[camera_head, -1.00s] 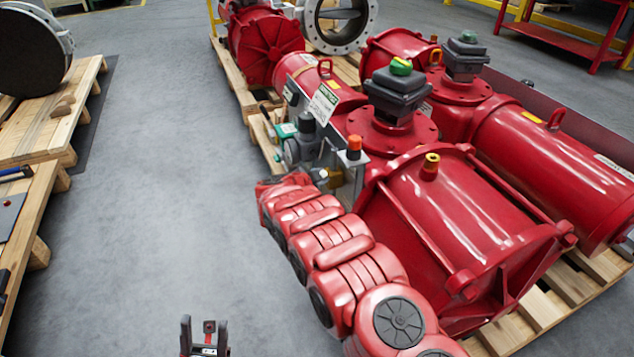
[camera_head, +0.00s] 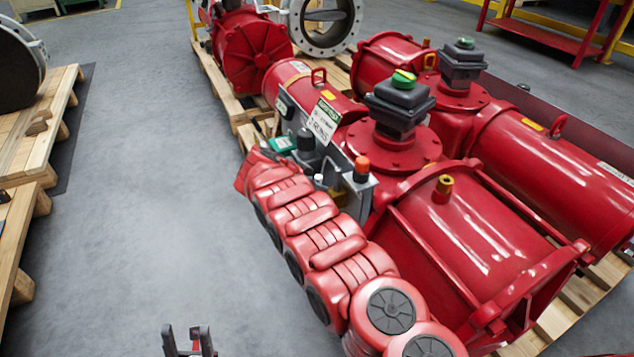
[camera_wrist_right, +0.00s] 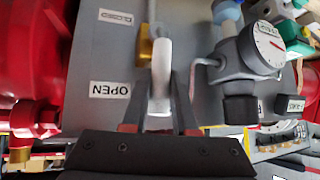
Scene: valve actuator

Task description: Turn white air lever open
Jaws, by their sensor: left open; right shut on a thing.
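The white air lever (camera_wrist_right: 160,68) shows in the right wrist view in front of a grey panel (camera_wrist_right: 95,55), beside a brass fitting (camera_wrist_right: 144,48). My right gripper (camera_wrist_right: 158,112) is shut on the lever, with one finger on each side of it. My left gripper (camera_head: 189,342) is open and empty above the floor at the bottom edge.
A round gauge (camera_wrist_right: 262,48) with pipework is close to the right of the lever. Red actuators (camera_head: 480,240) with dark indicator boxes (camera_head: 398,105) stand on pallets at the right. The grey floor (camera_head: 150,200) at the left is clear.

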